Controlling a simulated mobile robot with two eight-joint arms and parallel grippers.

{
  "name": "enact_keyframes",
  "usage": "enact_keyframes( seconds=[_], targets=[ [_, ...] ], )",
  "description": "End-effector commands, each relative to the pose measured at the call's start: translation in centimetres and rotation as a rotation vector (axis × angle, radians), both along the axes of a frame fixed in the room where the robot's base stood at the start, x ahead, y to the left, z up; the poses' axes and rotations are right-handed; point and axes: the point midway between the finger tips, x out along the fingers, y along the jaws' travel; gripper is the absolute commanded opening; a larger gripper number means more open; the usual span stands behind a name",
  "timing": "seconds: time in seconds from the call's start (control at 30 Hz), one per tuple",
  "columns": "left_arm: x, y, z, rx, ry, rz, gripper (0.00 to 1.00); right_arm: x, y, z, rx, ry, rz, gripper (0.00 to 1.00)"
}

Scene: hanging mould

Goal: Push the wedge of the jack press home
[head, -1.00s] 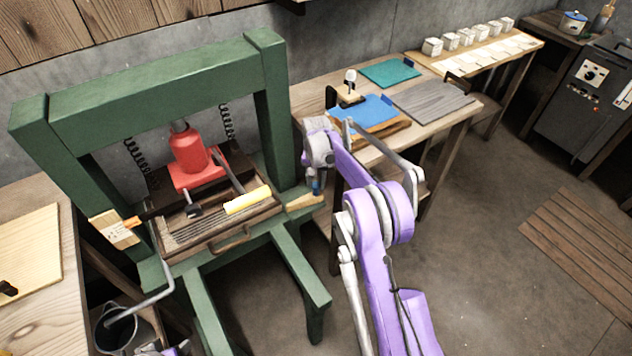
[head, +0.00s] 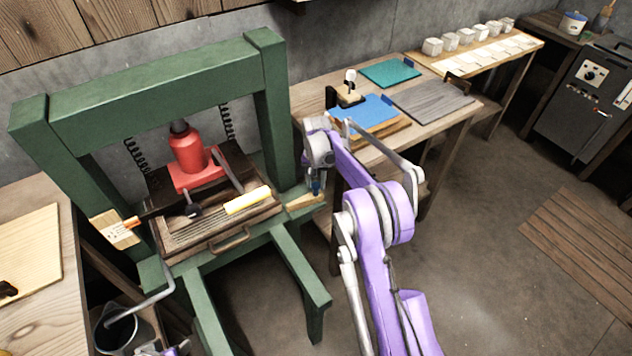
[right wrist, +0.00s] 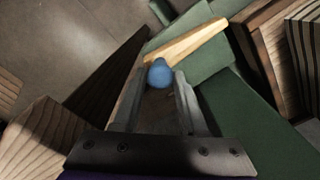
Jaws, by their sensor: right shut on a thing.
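The green jack press (head: 150,82) stands at the left with a red jack (head: 188,150) inside its frame. A pale wooden wedge (head: 305,200) sticks out at the right foot of the frame. In the right wrist view the wedge (right wrist: 195,40) lies on a green part of the press, with a round blue knob (right wrist: 160,73) at its near end. My right gripper (head: 316,188) is at this end, its two fingers closed on the blue knob.
A bench (head: 440,118) with blue, grey and green sheets stands close behind my right arm. A bucket (head: 118,328) stands at lower left. The floor at right is mostly clear.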

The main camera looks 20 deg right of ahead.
Motion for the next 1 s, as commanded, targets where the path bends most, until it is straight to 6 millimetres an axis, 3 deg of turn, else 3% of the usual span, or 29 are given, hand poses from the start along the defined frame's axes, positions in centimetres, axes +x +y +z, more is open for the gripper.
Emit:
enact_keyframes(
  seconds=[0.4,0.73,0.77,0.9,1.0],
  targets=[
    [-0.4,0.0,-1.8,0.000,0.007,0.000,0.50,-0.9,6.7,-0.1,0.001,0.000,0.003,0.00],
    [-0.4,0.0,-1.7,0.000,0.007,0.000,0.50,-1.0,7.2,0.0,0.005,0.001,0.002,0.00],
    [-0.4,0.0,-1.7,0.000,0.007,0.000,0.50,-1.0,7.2,0.0,0.006,0.001,0.002,0.47],
    [-0.3,0.0,-1.7,0.000,0.007,0.000,0.50,-1.0,7.1,0.0,0.003,0.001,0.001,0.71],
    [-0.3,0.0,-1.7,0.000,0.007,0.000,0.50,-1.0,7.0,0.0,0.003,0.000,0.001,0.71]
  ],
)
